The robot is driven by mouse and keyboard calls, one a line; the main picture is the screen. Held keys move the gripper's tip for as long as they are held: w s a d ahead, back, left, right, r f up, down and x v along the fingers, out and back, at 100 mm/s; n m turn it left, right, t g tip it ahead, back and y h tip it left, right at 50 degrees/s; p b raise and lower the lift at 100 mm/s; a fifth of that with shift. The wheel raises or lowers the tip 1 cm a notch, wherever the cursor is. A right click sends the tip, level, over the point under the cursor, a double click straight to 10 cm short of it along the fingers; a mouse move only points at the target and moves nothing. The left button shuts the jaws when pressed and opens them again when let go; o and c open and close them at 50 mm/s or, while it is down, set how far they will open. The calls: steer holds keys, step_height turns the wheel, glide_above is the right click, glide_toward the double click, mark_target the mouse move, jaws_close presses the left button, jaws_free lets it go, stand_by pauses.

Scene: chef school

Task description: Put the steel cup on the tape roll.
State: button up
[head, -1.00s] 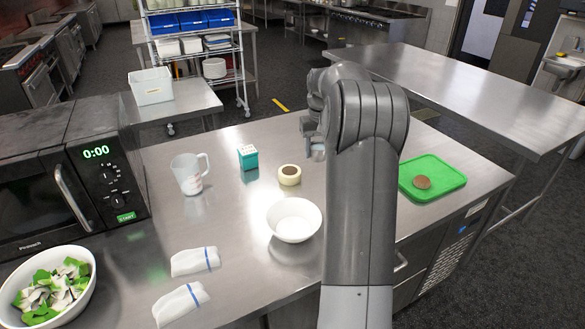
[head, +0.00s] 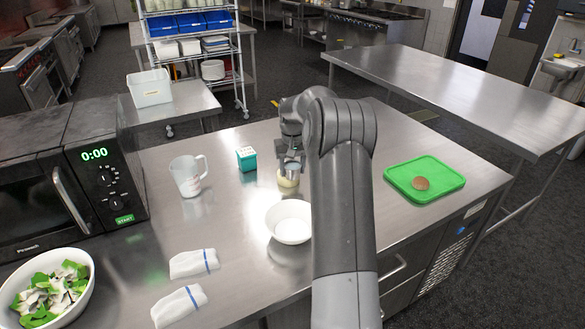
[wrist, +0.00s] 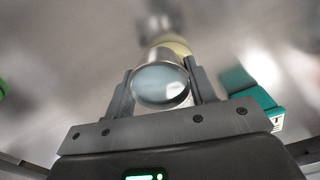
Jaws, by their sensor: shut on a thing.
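My gripper (head: 291,162) is shut on the steel cup (head: 292,169), which hangs low over the tape roll in the head view. In the wrist view the cup (wrist: 161,86) sits between the two fingers, its round opening facing the camera. The cream tape roll (head: 288,184) stands on the steel counter, its top partly hidden by the cup and gripper. In the wrist view part of the tape roll (wrist: 176,45) shows just past the cup's upper edge. I cannot tell whether cup and roll touch.
A teal box (head: 246,159) stands close left of the tape roll, with a measuring jug (head: 188,177) farther left. A white bowl (head: 289,222) is just in front. A green tray (head: 445,191) with a brown round item lies to the right. Folded cloths (head: 193,263) lie front left.

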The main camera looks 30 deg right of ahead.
mark_target(292, 165)
steer(key=shift+f, duration=0.1)
steer(key=o, duration=1)
step_height(292, 165, up, 12)
steer(key=s+a+r+t, duration=0.1)
steer(key=s+a+r, duration=0.5)
steer(key=a+r, duration=0.15)
steer(key=s+a+r+n+t+h, duration=0.15)
steer(key=s+a+r, duration=0.25)
steer(key=s+a, duration=0.5)
steer(key=s+a+f+t, duration=0.1)
steer(key=s+a+f, duration=0.1)
steer(key=s, duration=0.6)
steer(key=s+a+f+n+t+y, duration=0.1)
steer(key=s+a+f, duration=0.1)
steer(key=s, duration=0.6)
steer(key=s+a+f+t, duration=0.1)
steer(key=s+a+f, duration=0.2)
steer(key=s, duration=0.5)
steer(key=shift+a, duration=0.5)
